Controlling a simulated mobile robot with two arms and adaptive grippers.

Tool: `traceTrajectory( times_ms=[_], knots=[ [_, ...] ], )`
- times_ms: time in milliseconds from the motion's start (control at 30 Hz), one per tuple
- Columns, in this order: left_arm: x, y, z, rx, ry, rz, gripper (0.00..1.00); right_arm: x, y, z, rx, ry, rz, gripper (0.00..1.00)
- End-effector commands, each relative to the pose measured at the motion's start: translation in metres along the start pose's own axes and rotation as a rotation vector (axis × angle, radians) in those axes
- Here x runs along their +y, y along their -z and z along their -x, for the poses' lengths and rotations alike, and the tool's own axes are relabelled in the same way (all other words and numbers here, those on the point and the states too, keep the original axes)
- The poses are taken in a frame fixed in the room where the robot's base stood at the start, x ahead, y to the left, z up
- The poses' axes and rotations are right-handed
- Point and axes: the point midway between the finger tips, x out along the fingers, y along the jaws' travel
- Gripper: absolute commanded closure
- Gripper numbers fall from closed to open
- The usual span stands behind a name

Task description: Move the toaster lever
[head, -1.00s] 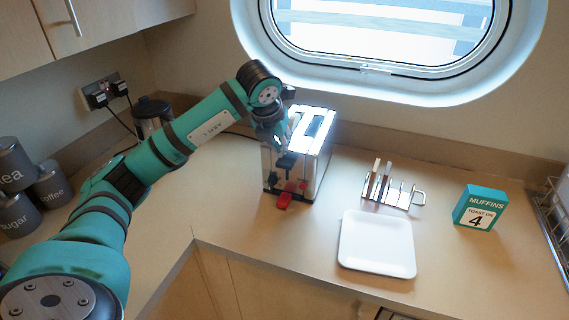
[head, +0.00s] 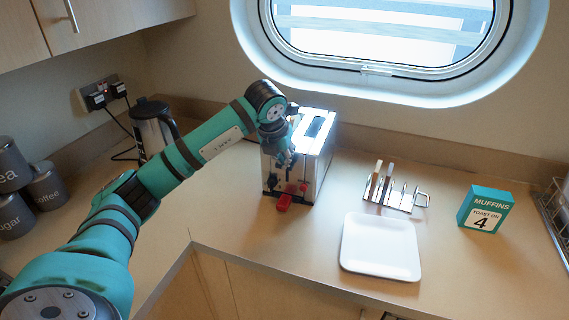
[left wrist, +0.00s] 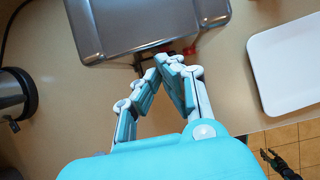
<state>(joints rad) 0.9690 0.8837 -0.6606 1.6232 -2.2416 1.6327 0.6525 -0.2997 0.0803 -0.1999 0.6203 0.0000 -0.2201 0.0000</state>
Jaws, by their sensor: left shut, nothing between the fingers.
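The toaster (head: 315,150) is a shiny metal box with dark slots on top, standing on the counter below the porthole. A red lever (head: 284,201) sticks out low on its front face; in the left wrist view a red part (left wrist: 190,48) shows at the toaster's edge (left wrist: 140,25). My left gripper (head: 285,168) is in front of the toaster's front face, above the red lever. In the left wrist view its fingertips (left wrist: 168,62) are together with nothing between them, close to the toaster's front. Whether they touch it I cannot tell. A black gripper, seemingly my right (left wrist: 270,155), shows small at the lower right.
A toast rack (head: 395,192) with toast stands right of the toaster. A white plate (head: 381,247) lies in front of it. A muffins box (head: 485,210) is farther right. A kettle-like metal pot (head: 153,128) and grey canisters (head: 45,187) stand left. The front left counter is clear.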

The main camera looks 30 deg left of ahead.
Motion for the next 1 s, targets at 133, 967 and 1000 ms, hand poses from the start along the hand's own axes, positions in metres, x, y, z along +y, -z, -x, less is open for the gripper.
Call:
traceTrajectory(
  times_ms=[133,967,1000],
  knots=[
    [0.000,0.005,-0.009,0.001,0.000,0.000,1.00,0.000,-0.001,-0.009,0.000,0.000,0.000,0.60],
    [0.001,0.042,-0.045,0.001,-0.003,-0.003,1.00,-0.001,-0.005,-0.049,0.000,0.000,0.000,0.60],
    [0.001,0.046,-0.041,0.001,-0.002,-0.002,1.00,-0.001,-0.005,-0.050,0.000,0.000,0.000,0.60]
  ],
)
